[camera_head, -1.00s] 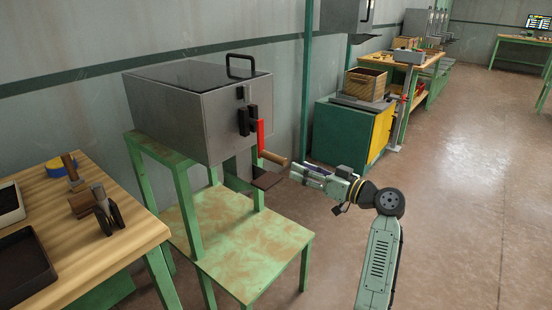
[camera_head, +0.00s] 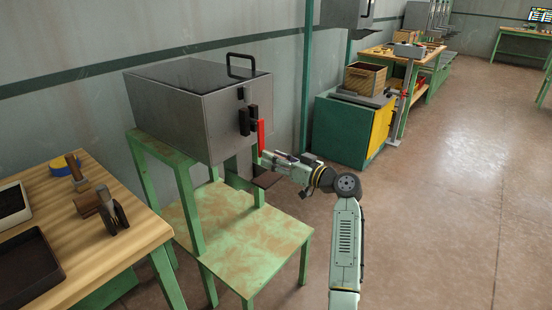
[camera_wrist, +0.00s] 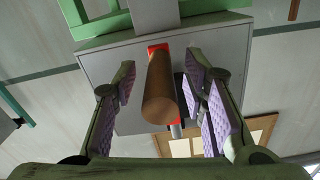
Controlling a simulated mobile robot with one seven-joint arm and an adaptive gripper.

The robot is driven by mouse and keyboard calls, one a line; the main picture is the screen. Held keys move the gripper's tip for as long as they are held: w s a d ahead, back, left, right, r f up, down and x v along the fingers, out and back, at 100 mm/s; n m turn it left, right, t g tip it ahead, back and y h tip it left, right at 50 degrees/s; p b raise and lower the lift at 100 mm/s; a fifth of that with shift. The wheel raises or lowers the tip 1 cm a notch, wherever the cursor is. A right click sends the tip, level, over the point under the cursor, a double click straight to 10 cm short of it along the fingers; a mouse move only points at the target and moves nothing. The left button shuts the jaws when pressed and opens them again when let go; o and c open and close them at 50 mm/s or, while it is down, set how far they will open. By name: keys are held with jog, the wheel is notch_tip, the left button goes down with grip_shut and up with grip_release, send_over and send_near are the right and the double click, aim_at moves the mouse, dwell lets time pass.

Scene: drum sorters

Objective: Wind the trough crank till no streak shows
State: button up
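The crank has a red arm (camera_head: 261,138) on the front of a grey metal box (camera_head: 180,112), which sits on a green stand. In the wrist view its round wooden handle (camera_wrist: 160,88) points toward me. My gripper (camera_head: 268,158) is at the crank; in the wrist view its fingers are open, one on each side of the handle, with visible gaps. In the head view my gripper hides the handle. No streak can be made out in these views.
A wooden bench (camera_head: 95,245) with a mallet (camera_head: 76,172), a blue-and-yellow tape roll (camera_head: 62,166) and a dark tray (camera_head: 28,268) stands at left. The stand's lower shelf (camera_head: 240,238) is bare. A green-yellow cabinet (camera_head: 345,130) is behind. Floor at right is clear.

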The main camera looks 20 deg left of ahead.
grip_shut()
dwell(0.7)
